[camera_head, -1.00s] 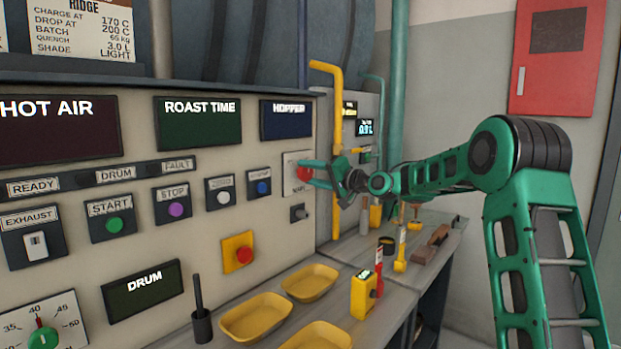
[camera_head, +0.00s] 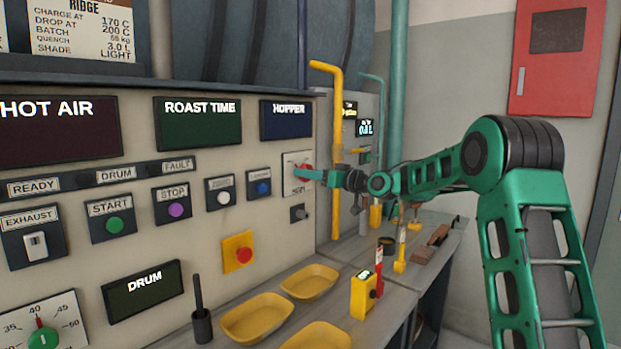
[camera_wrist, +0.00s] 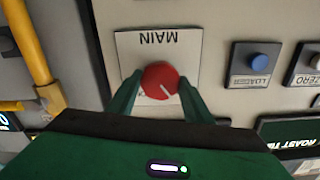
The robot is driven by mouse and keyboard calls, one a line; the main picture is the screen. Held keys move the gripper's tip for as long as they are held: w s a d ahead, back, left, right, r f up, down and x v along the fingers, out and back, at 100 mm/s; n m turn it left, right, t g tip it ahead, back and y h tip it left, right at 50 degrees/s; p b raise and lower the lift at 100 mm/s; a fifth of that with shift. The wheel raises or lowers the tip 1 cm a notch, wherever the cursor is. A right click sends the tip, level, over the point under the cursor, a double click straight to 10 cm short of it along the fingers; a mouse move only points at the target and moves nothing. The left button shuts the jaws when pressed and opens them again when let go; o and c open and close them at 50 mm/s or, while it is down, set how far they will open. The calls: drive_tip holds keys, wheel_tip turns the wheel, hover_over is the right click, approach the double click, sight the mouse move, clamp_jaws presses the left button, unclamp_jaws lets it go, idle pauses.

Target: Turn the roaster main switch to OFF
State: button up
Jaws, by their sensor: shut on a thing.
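The main switch is a round red knob (camera_wrist: 158,77) with a white pointer line, on a white plate (camera_wrist: 190,45) lettered MAIN. The lettering is upside down in the wrist view, and the pointer line slants to the lower right there. My gripper (camera_wrist: 160,84) has one green finger on each side of the knob and is shut on it. In the head view, my gripper (camera_head: 308,174) reaches the panel from the right, and the knob (camera_head: 305,168) is partly hidden by the fingers. The switch's position markings are not readable.
A yellow pipe (camera_head: 337,130) stands just right of the switch. A blue button (camera_head: 263,188) and white button (camera_head: 223,197) sit to its left, with a small dark knob (camera_head: 299,213) below. Yellow trays (camera_head: 258,318) and a yellow device (camera_head: 363,295) rest on the counter.

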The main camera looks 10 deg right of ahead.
drive_tip(key=shift+d+f+n, duration=0.25)
drive_tip(key=shift+f+n, duration=0.15)
drive_tip(key=shift+n, duration=0.5)
drive_tip(key=o, duration=1)
drive_tip(key=shift+w, duration=0.15)
drive_tip(key=v, duration=1)
drive_tip(key=shift+s+d+r, duration=0.15)
drive_tip(key=shift+s, duration=0.2)
